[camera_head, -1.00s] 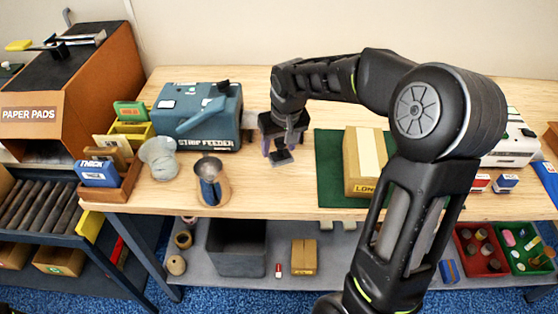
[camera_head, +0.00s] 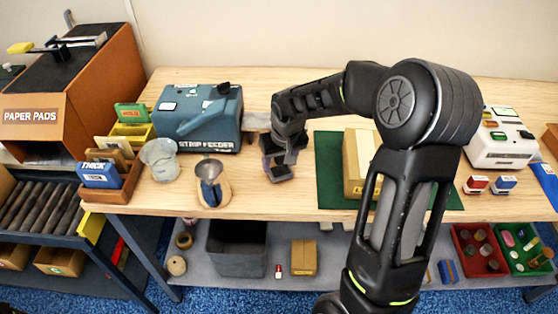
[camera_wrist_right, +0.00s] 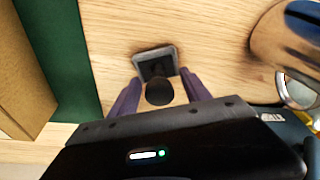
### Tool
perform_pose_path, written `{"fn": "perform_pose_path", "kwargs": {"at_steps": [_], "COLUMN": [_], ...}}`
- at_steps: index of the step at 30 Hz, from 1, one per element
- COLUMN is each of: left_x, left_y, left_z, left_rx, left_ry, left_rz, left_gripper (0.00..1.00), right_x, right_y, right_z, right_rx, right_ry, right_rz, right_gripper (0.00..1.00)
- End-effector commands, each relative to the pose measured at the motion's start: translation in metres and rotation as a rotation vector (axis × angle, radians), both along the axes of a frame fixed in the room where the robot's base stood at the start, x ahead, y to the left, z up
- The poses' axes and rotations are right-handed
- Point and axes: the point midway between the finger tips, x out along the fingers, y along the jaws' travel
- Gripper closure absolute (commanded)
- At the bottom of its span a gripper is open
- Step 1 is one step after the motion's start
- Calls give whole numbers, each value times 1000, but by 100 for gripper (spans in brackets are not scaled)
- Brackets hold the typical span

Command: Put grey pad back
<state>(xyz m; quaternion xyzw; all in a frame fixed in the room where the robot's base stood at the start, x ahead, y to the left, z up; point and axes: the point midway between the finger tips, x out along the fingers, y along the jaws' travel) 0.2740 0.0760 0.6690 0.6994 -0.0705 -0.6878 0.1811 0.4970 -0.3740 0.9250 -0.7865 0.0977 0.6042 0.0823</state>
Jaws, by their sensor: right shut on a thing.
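The grey pad (camera_wrist_right: 157,62) is a small square grey plate with a round black knob (camera_wrist_right: 159,92), seen between my right fingers in the wrist view. My right gripper (camera_wrist_right: 160,84) is shut on it. In the head view my right gripper (camera_head: 279,168) points down over the bare wood, left of the green mat (camera_head: 328,160). The pad is low, close to the tabletop; I cannot tell whether it touches. My left gripper is out of view.
A carton (camera_head: 358,160) lies on the green mat. A bin (camera_head: 236,250) sits on the lower shelf.

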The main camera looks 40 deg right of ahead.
Motion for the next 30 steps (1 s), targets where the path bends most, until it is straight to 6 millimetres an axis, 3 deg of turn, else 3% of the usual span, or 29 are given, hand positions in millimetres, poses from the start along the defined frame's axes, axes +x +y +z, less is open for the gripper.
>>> {"fn": "perform_pose_path", "kwargs": {"at_steps": [4, 5, 12, 24, 30], "left_x": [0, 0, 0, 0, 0], "left_y": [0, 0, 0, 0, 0], "left_z": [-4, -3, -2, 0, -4], "left_rx": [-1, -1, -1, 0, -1], "left_ry": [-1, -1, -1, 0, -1], "left_rz": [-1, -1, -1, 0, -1], "left_gripper": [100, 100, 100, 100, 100], "right_x": [0, 0, 0, 0, -6], "right_y": [0, 0, 0, 0, 1], "right_z": [-4, -3, -2, 4, 30], "right_rx": [0, 0, 0, -1, -2], "right_ry": [-1, -1, -1, -2, -6], "right_rz": [0, 0, 0, 0, 0], "right_gripper": [88, 43, 23, 23, 23]}}
